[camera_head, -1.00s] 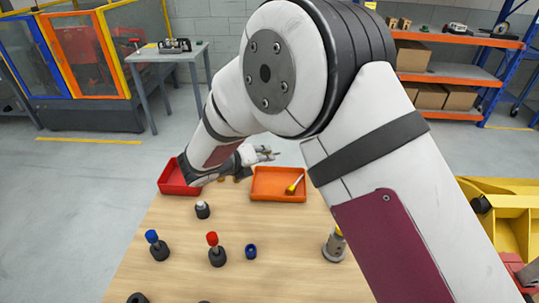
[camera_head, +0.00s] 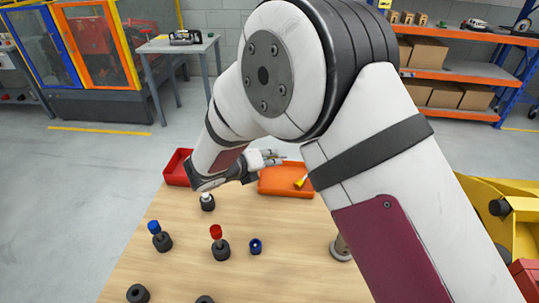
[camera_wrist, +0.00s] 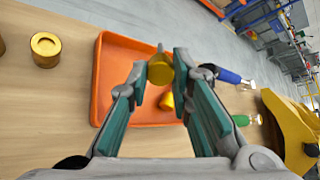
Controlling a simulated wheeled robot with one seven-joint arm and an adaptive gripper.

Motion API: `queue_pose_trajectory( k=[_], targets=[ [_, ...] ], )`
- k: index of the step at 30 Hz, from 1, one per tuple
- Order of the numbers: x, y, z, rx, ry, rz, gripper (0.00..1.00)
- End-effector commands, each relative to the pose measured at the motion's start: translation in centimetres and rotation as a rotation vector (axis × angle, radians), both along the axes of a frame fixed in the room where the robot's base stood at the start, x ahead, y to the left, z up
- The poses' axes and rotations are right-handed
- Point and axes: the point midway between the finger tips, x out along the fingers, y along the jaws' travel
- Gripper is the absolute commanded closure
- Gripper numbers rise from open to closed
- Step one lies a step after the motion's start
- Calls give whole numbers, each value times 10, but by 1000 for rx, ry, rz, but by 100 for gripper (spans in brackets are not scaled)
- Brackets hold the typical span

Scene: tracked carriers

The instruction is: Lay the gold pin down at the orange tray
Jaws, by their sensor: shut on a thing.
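In the wrist view my gripper (camera_wrist: 161,72) is shut on the gold pin (camera_wrist: 160,69), whose round end shows between the fingertips. The pin is over the orange tray (camera_wrist: 104,85); I cannot tell the exact height above its floor. A second yellow-gold piece (camera_wrist: 167,101) lies in the tray, partly hidden by the right finger; it also shows in the head view (camera_head: 300,182).
A gold holder (camera_wrist: 46,50) stands left of the tray in the wrist view. A red tray (camera_head: 177,168) is left of my gripper. Black holders with blue (camera_head: 154,228), red (camera_head: 216,232) and white (camera_head: 207,198) pins stand nearer. Blue (camera_wrist: 230,76) and green (camera_wrist: 243,120) handles lie right.

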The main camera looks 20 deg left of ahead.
Motion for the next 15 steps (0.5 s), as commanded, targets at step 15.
queue_pose_trajectory(
  k=[15],
  targets=[
    [1,0,-43,-1,0,1,100]
  ],
)
